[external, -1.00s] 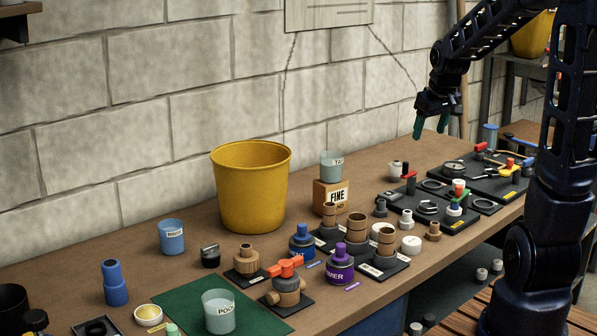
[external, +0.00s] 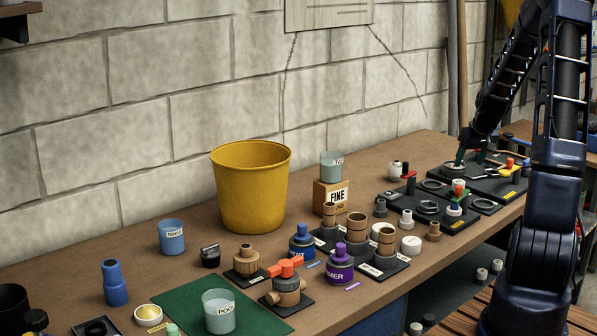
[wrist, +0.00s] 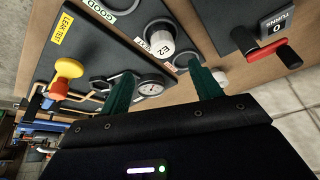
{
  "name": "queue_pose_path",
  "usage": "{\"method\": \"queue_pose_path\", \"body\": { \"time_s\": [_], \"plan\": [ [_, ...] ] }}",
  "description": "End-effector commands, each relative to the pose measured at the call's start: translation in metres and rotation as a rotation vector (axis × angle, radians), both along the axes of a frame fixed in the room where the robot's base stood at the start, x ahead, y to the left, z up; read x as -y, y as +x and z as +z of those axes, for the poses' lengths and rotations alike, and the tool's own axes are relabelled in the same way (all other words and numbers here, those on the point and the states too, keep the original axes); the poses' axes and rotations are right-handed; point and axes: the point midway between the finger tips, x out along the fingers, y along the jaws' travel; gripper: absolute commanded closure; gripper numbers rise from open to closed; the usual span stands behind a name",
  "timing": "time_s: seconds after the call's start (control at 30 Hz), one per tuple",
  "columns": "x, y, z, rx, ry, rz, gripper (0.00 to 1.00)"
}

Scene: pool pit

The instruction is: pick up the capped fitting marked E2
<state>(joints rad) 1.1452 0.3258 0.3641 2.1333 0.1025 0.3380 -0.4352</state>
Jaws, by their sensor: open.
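The capped fitting marked E2 (wrist: 160,42) shows in the wrist view as a pale round piece with a white label, at a black board's edge. In the external view my gripper (external: 471,157) points down over the far black board at the right. I cannot make out the E2 fitting there.
In the wrist view a gauge (wrist: 150,85) lies by the left finger, near a red and yellow valve (wrist: 68,70). A TURNS counter with a red-handled crank (wrist: 282,50) is at right. In the external view, a yellow bucket (external: 250,190) and several fittings stand along the bench.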

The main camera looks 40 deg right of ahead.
Motion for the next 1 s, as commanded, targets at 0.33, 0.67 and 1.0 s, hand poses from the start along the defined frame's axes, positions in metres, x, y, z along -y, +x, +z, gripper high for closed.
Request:
{"method": "queue_pose_path", "body": {
  "time_s": [0.33,0.67,1.0],
  "plan": [
    [0.005,0.015,-0.040,-0.002,0.001,0.001,0.36],
    [0.006,0.021,-0.054,-0.002,0.001,0.002,0.36],
    [0.009,0.035,-0.091,-0.002,0.002,0.001,0.36]
  ]
}}
